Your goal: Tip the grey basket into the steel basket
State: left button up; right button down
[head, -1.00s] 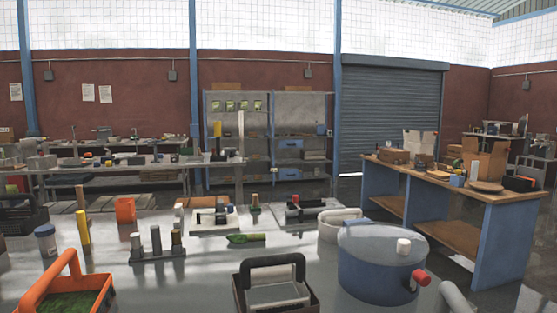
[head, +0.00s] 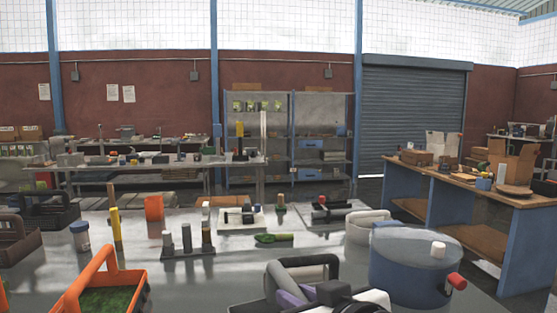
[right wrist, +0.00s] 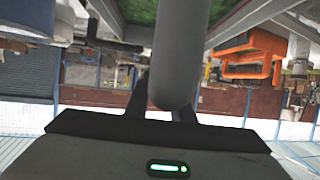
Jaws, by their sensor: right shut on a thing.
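My right gripper (head: 338,292) is at the bottom of the head view. In the right wrist view its fingers (right wrist: 162,98) are closed around the thick grey handle (right wrist: 176,55) of the grey basket, with green contents (right wrist: 125,10) on both sides of the handle. In the head view a grey curved part (head: 274,282), probably of this basket, shows beside the gripper; most of the basket is cut off. A black-handled basket (head: 320,261) stands just behind it, partly hidden. I cannot tell for sure which vessel is the steel basket. My left gripper is not in view.
A blue pot (head: 410,265) with a red knob stands close right of the gripper. A light grey rounded thing (head: 362,228) is behind it. An orange basket (head: 100,280) with green contents is at left. A peg stand (head: 188,250) and small tools occupy the table middle.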

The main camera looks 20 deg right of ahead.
jog(key=shift+w+a+r+n, duration=0.2)
jog(key=shift+a+r+n, duration=0.1)
jog(key=shift+a+r, duration=0.35)
jog(key=shift+d+f, duration=0.1)
jog(key=shift+f, duration=0.05)
